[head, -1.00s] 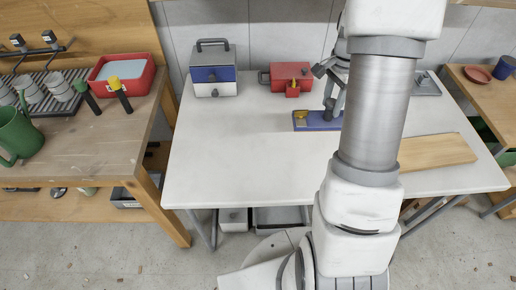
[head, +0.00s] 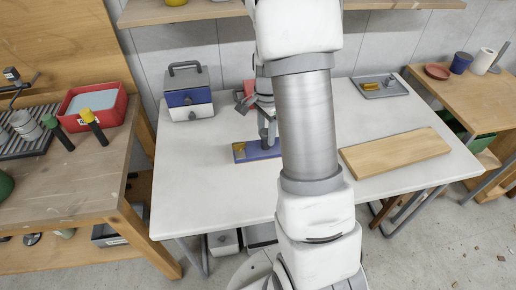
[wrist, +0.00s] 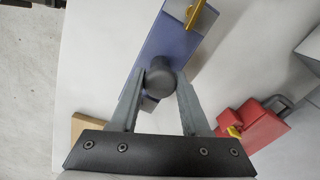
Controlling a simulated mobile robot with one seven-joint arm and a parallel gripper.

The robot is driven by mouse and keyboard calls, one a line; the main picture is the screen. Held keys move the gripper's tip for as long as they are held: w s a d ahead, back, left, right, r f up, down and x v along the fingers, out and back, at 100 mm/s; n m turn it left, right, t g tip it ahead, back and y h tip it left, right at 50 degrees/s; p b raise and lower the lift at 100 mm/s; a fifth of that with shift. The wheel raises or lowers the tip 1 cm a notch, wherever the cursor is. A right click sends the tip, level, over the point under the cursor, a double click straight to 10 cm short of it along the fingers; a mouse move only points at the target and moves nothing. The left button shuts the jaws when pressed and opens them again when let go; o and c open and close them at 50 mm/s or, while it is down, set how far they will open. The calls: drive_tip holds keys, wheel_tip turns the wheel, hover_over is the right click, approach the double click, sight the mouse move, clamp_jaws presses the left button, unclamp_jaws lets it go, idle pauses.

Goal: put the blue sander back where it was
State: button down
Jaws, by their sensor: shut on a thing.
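The blue sander (head: 240,153) is a long, flat blue block with a grey round knob (wrist: 160,82) and a yellow part (wrist: 195,14) at one end. In the head view it is over the middle of the white table, partly hidden by my arm. My gripper (wrist: 159,94) is shut on the knob, one finger on each side. In the head view my gripper (head: 268,140) comes down on the sander from above. I cannot tell whether the sander touches the table or hangs just above it.
A blue and white drawer box (head: 188,98) stands at the table's back left. A red object (wrist: 250,128) is behind my arm. A wooden board (head: 395,152) lies right, with a grey tray (head: 380,88) behind it. The table's front left (head: 195,195) is clear.

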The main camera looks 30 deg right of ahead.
sight(258, 149)
drive_tip(key=shift+w+a+f, duration=0.1)
drive_tip(key=shift+a+f, duration=0.3)
drive_tip(key=shift+a, duration=0.2)
drive_tip(key=shift+w+a+f, duration=0.1)
drive_tip(key=shift+a+f, duration=0.3)
drive_tip(key=shift+a, duration=0.2)
drive_tip(key=shift+f+b, duration=0.4)
drive_tip(key=shift+f, duration=1.5)
drive_tip(key=shift+f, duration=0.2)
drive_tip(key=shift+c, duration=1.9)
unclamp_jaws()
drive_tip(key=shift+r, duration=0.1)
